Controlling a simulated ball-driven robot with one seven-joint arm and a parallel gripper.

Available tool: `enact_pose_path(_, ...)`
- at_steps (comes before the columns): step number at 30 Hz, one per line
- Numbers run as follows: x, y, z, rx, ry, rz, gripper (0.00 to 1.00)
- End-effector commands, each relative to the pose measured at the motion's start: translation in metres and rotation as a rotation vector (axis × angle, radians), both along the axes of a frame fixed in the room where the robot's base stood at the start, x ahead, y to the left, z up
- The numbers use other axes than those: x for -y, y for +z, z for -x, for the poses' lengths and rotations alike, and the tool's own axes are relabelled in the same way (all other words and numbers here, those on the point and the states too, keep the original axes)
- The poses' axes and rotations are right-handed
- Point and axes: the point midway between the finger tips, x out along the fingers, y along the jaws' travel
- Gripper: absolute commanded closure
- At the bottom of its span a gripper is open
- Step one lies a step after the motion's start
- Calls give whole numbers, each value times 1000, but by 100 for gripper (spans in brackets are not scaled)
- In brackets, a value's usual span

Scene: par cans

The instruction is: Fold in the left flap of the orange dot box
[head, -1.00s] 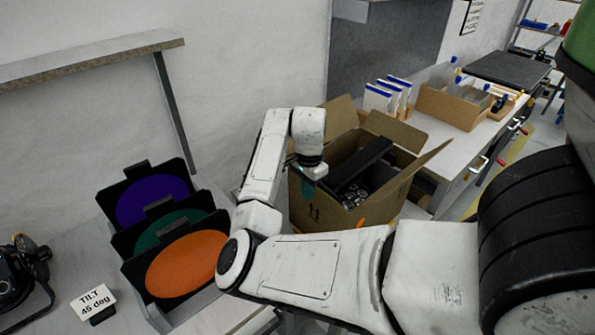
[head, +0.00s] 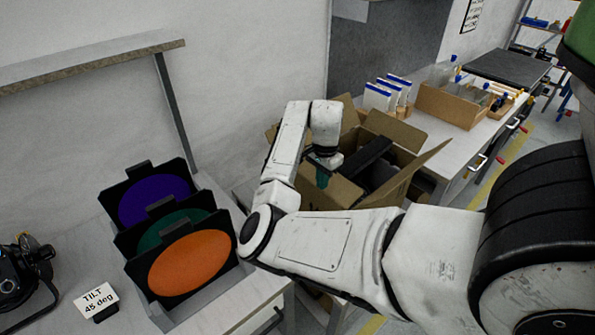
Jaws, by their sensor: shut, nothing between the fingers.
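The open cardboard box (head: 404,186) stands behind my arm, with dark items inside. Its flaps stand up or lean outward at the back (head: 348,114), the far right (head: 394,129) and the right (head: 430,158). My gripper (head: 322,180), with teal fingertips, points down at the box's left side, shut and empty. Whether it touches cardboard cannot be told. My arm hides much of the box's front and left, and no orange dot shows on it now.
A rack (head: 222,283) with purple, green and orange discs in black frames stands at left, beside a "TILT 45 deg" card (head: 97,299) and a black lamp (head: 22,277). A bench (head: 462,148) with a smaller carton (head: 447,105) is behind the box.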

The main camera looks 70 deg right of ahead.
Motion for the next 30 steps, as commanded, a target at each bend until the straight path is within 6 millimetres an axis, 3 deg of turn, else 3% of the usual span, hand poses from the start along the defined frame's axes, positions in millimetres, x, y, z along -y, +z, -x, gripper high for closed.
enact_pose_path(21,-25,33,-15,1,0,1,100)
enact_pose_path(30,-24,64,-15,1,0,2,100)
